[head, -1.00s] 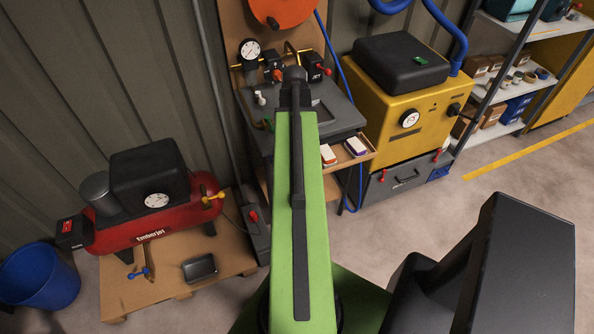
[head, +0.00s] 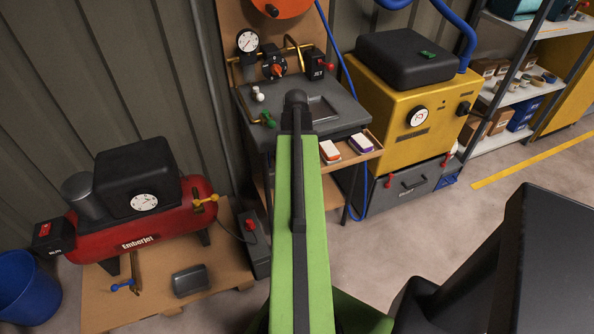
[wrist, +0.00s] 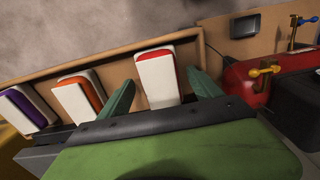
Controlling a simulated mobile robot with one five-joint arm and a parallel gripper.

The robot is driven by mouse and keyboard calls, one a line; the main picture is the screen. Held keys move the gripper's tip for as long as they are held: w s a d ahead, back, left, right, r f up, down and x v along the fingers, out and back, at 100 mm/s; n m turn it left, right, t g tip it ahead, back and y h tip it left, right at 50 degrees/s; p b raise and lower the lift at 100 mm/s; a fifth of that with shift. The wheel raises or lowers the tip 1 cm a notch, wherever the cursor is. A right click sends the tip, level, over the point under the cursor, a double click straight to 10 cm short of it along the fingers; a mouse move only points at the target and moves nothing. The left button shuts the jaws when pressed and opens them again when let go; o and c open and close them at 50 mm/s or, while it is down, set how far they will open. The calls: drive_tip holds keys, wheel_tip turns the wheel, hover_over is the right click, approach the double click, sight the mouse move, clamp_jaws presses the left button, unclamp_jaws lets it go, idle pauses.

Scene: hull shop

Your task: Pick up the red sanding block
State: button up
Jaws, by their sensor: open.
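The red sanding block (wrist: 157,79), white-faced with red edges, lies in a shallow wooden tray in the wrist view. My gripper (wrist: 163,77) is open, with one green finger to each side of the block in the picture. Whether the fingers are down at the block's height, I cannot tell. An orange sanding block (wrist: 80,96) and a purple one (wrist: 27,110) lie to its left. In the head view the orange block (head: 329,151) and purple block (head: 361,145) show on the tray; the red one and my fingers are hidden behind my arm.
The wooden tray (head: 352,162) runs along the front of a grey bench (head: 345,112) with a gauge and valves. A yellow machine (head: 400,130) stands to the right. A red compressor (head: 140,228) sits on a wooden board at left.

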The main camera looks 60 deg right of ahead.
drive_tip(key=shift+f, duration=0.15)
drive_tip(key=shift+c, duration=0.4)
drive_tip(key=c, duration=1.4)
drive_tip(key=shift+p, duration=0.3)
wheel_tip(320, 180, up, 4)
drive_tip(key=p, duration=0.4)
drive_tip(key=shift+r, duration=0.2)
drive_tip(key=s+d+r+p, duration=0.1)
drive_tip(key=s+r+p, duration=0.1)
drive_tip(key=s, duration=0.1)
drive_tip(key=s+d+r+p, duration=0.1)
drive_tip(key=s+r+p, duration=0.1)
drive_tip(key=s, duration=0.2)
drive_tip(key=s+d+r+p, duration=0.1)
drive_tip(key=s+r+p, duration=0.2)
drive_tip(key=s, duration=0.1)
drive_tip(key=shift+s, duration=0.2)
